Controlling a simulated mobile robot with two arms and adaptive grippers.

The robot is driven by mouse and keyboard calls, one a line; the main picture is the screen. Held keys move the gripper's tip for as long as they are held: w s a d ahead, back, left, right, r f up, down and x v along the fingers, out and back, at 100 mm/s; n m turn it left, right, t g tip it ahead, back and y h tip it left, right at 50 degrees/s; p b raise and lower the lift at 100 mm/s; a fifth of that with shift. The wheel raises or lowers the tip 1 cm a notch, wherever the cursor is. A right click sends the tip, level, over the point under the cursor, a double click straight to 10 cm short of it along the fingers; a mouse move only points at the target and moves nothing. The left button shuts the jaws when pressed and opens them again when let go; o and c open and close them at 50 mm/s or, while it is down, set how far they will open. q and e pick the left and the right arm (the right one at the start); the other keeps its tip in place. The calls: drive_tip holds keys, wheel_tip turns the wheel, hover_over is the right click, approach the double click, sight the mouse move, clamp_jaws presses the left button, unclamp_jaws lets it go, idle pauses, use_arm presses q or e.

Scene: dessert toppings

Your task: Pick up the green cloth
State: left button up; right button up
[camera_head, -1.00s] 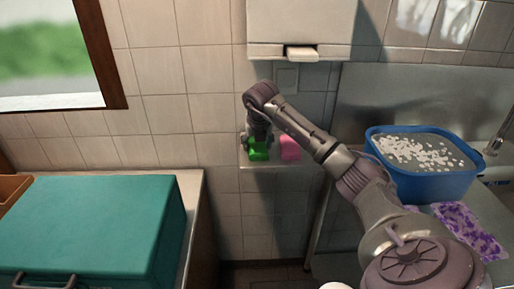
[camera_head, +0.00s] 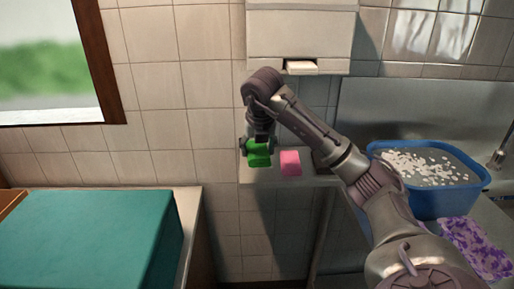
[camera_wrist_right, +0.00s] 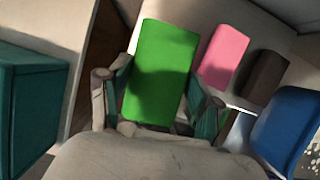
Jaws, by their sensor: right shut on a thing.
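The green cloth (camera_head: 259,158) is a bright green block-like piece at the left end of a small wall shelf. My right gripper (camera_head: 257,146) is shut on it, with its fingers on either side. In the right wrist view the green cloth (camera_wrist_right: 162,75) stands between the two fingertips of the right gripper (camera_wrist_right: 163,95), and its far side is hidden. In the head view it appears slightly above the shelf. My left gripper is not in view.
A pink cloth (camera_head: 290,162) lies on the shelf (camera_head: 268,177) just right of the green one. A dark brown block (camera_wrist_right: 264,75) is beyond it. A blue basin (camera_head: 436,203) with white bits stands right, near a purple patterned cloth (camera_head: 478,247). A teal box (camera_head: 90,240) is at left.

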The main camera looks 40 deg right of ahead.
drive_tip(key=s+a, duration=0.9)
drive_tip(key=s, duration=0.1)
drive_tip(key=shift+s, duration=0.4)
